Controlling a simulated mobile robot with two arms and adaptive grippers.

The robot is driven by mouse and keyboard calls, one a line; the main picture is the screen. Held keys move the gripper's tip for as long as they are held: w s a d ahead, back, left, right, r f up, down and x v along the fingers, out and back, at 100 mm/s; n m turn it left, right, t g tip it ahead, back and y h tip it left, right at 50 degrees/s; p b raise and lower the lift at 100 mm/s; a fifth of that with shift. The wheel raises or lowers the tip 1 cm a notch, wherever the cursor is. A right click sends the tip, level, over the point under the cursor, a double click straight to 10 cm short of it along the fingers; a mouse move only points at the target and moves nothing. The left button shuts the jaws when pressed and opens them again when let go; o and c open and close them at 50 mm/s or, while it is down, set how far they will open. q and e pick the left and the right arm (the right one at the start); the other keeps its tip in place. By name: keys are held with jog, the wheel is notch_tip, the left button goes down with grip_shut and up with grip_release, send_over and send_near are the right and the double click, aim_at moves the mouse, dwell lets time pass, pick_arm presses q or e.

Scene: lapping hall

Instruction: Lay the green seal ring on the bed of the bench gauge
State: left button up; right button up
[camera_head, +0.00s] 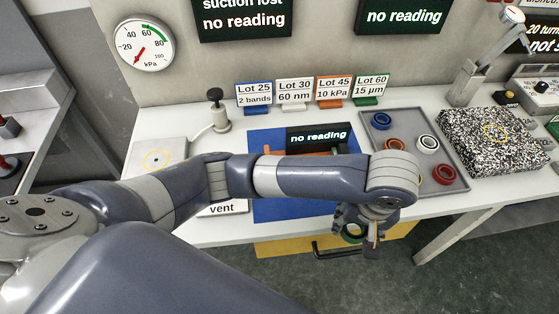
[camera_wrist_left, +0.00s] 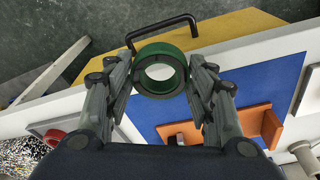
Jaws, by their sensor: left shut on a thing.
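The green seal ring (camera_head: 353,239) is in my left gripper (camera_head: 360,236), in front of the white bench's front edge in the head view. In the left wrist view the green ring (camera_wrist_left: 160,53) sits between the two fingers of the left gripper (camera_wrist_left: 160,78), which is shut on it. What looks like the bench gauge, an orange bracket (camera_wrist_left: 262,120) on a blue mat (camera_wrist_left: 262,80), is apart from the ring. In the head view my left arm hides most of this orange bracket (camera_head: 334,150), beneath a "no reading" display (camera_head: 318,137). My right gripper is not in view.
A grey tray (camera_head: 459,161) with several coloured rings stands right of the blue mat. A speckled block (camera_head: 489,140) stands farther right. Lot cards (camera_head: 295,93) line the back. A yellow drawer front (camera_head: 290,245) with a black handle (camera_head: 338,252) is below the bench edge.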

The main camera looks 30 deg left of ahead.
pick_arm(q)
jog(key=w+a, duration=0.1)
jog(key=a, duration=0.1)
jog(key=w+a, duration=0.1)
jog(key=a, duration=0.1)
jog(key=w+a+f, duration=0.1)
jog(key=a, duration=0.1)
jog(key=shift+w+a, duration=0.15)
jog(key=shift+a, duration=0.05)
jog(key=w+a, duration=0.1)
jog(key=a, duration=0.1)
jog(key=w+a+p, duration=0.1)
jog(key=a, duration=0.2)
jog(key=w+a, duration=0.1)
jog(key=a, duration=0.1)
jog(key=shift+w+a+f, duration=0.1)
jog(key=shift+a+f, duration=0.25)
jog(key=shift+a, duration=0.05)
jog(key=shift+w+a+f, duration=0.1)
jog(key=shift+f, duration=1.7)
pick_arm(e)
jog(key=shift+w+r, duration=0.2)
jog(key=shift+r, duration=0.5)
pick_arm(q)
jog(key=shift+p, duration=0.3)
jog(key=o, duration=1.1)
jog(key=shift+f, duration=0.1)
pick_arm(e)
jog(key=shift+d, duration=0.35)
